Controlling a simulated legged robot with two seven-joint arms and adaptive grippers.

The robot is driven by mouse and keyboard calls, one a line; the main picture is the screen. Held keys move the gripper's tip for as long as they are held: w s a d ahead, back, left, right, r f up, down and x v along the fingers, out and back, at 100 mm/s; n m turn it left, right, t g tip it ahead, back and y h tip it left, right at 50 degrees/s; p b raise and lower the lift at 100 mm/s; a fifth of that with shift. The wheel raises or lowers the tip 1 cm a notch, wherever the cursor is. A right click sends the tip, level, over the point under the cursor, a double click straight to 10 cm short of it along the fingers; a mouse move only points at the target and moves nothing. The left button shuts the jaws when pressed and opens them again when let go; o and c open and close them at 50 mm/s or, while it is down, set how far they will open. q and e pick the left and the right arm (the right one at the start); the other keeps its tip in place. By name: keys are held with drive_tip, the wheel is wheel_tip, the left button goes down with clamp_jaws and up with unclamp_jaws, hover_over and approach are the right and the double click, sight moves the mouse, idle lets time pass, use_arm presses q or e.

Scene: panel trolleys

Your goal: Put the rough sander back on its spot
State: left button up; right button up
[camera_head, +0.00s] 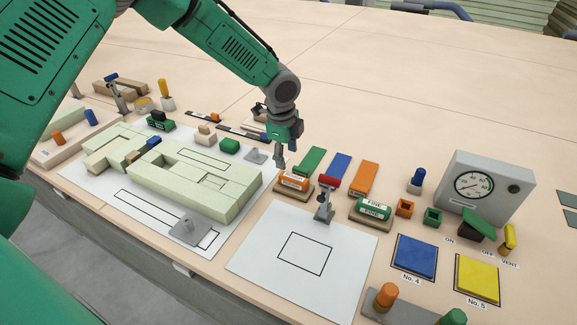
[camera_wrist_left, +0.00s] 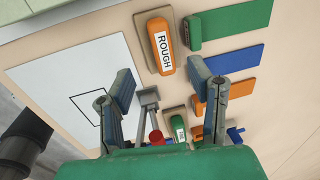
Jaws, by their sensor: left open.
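The rough sander (camera_head: 294,183) is an orange block with a white label on a brown base, behind the blank white sheet. In the left wrist view the orange sander (camera_wrist_left: 160,45) shows its ROUGH label, lying just beyond my fingertips. My left gripper (camera_head: 280,158) hangs above and just behind the sander in the head view. Its two fingers (camera_wrist_left: 161,82) are apart with nothing between them. A green FINE sander (camera_head: 371,209) sits on a similar brown base to the right. My right gripper is not in view.
A clamp with a red top (camera_head: 325,200) stands right of the rough sander. Green, blue and orange strips (camera_head: 337,167) lie behind it. The white sheet with a square outline (camera_head: 305,253) is mostly clear. A grey gauge box (camera_head: 486,185) stands at right, pale green blocks (camera_head: 190,180) at left.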

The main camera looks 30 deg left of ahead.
use_arm(q)
drive_tip(key=shift+s+r, duration=0.15)
drive_tip(key=shift+r, duration=1)
